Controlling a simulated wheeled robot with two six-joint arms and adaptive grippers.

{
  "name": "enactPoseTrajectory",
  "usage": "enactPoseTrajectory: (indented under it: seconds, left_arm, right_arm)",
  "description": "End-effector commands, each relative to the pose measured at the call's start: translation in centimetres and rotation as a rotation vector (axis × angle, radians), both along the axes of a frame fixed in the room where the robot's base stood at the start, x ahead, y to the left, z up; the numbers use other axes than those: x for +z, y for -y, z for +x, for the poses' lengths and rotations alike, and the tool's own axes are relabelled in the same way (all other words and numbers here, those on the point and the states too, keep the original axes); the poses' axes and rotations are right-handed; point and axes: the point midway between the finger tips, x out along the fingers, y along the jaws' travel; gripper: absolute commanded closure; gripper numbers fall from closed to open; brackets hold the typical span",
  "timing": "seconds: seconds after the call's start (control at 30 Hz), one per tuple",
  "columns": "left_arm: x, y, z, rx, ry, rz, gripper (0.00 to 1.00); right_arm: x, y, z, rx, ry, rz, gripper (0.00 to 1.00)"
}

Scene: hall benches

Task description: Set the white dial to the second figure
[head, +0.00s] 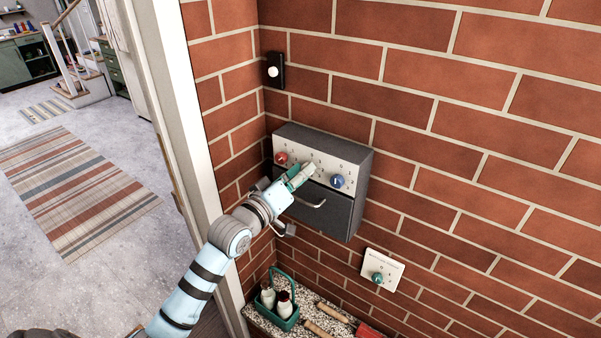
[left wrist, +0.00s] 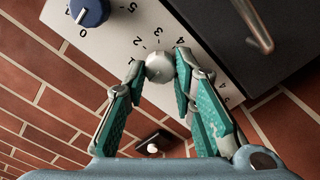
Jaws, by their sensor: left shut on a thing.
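The white dial (left wrist: 159,67) is the middle knob on the pale front panel of a dark grey wall box (head: 359,205). My left gripper (head: 302,174) reaches up to it from the lower left. In the left wrist view its two teal-padded fingers are shut on the dial, one on each side. Small figures and tick marks ring the dial, but I cannot tell which one it points to. In the head view the fingers mostly cover the dial. My right gripper is not in view.
A red dial (head: 281,158) and a blue dial (head: 337,181) flank the white one. A handle (head: 313,203) sticks out below. A black switch plate (head: 276,71) is above left, and a plate with a teal knob (head: 377,277) below right. A teal caddy (head: 272,318) stands underneath.

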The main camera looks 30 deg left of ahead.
Motion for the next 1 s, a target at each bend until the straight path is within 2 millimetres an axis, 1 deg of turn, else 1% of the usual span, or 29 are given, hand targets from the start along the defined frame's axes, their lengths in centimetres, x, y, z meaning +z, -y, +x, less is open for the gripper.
enactPoseTrajectory:
  seconds: [0.27, 0.8, 1.0]
  left_arm:
    - [0.21, 0.02, 0.00, 0.001, 0.020, 0.120, 1.00]
    - [0.24, 0.07, -0.01, 0.001, 0.083, 0.554, 1.00]
    - [0.23, 0.08, -0.01, 0.001, 0.099, 0.672, 1.00]
  right_arm:
    - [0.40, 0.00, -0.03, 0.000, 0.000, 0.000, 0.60]
    - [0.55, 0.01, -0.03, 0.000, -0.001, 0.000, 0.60]
    - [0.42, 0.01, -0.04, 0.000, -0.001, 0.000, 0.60]
